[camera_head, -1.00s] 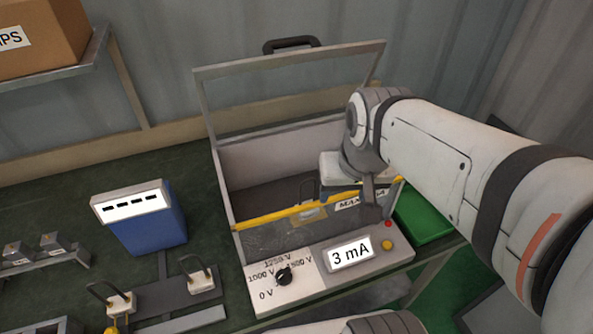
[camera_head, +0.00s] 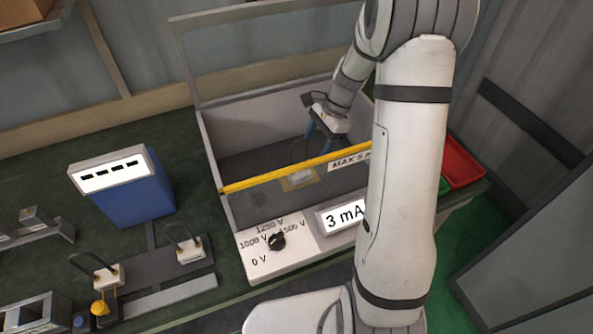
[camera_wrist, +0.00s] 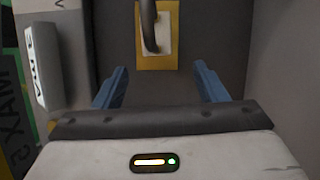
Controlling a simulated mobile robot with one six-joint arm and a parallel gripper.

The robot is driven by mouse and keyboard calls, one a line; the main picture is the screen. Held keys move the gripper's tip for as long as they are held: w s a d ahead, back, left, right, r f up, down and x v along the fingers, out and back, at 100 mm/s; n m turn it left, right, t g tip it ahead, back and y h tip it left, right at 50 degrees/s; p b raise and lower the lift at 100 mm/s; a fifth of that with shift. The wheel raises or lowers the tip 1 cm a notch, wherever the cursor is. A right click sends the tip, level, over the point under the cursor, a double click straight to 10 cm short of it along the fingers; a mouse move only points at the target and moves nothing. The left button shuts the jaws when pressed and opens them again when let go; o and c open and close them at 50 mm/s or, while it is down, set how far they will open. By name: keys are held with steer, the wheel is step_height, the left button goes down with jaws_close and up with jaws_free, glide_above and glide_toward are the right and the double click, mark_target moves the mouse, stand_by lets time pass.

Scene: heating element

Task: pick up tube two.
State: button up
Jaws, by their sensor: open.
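A tube with a white base and a dark bent loop (camera_head: 300,176) stands on a yellow plate inside the open grey test box (camera_head: 212,150). It also shows top centre in the wrist view, as a dark loop on a white block (camera_wrist: 152,42). My gripper (camera_head: 322,142) is inside the box, behind and to the right of this tube. In the wrist view my gripper (camera_wrist: 160,75) is open and empty, its blue fingers spread apart, with the tube beyond them. Two similar tubes (camera_head: 107,275) (camera_head: 190,250) stand in a rack at the left. No tube number is readable.
A yellow bar (camera_head: 270,173) crosses the box front, above a panel with a voltage dial (camera_head: 277,241) and a "3 mA" display (camera_head: 342,216). A blue unit (camera_head: 125,190) stands left of the box. A red tray (camera_head: 462,163) lies at the right.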

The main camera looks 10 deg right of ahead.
steer(key=x, duration=0.2)
steer(key=p+x, duration=0.1)
steer(key=x, duration=0.5)
steer(key=shift+s+d+f, duration=0.15)
steer(key=shift+d+f, duration=0.15)
steer(key=shift+d, duration=0.05)
steer(key=c, duration=1.2)
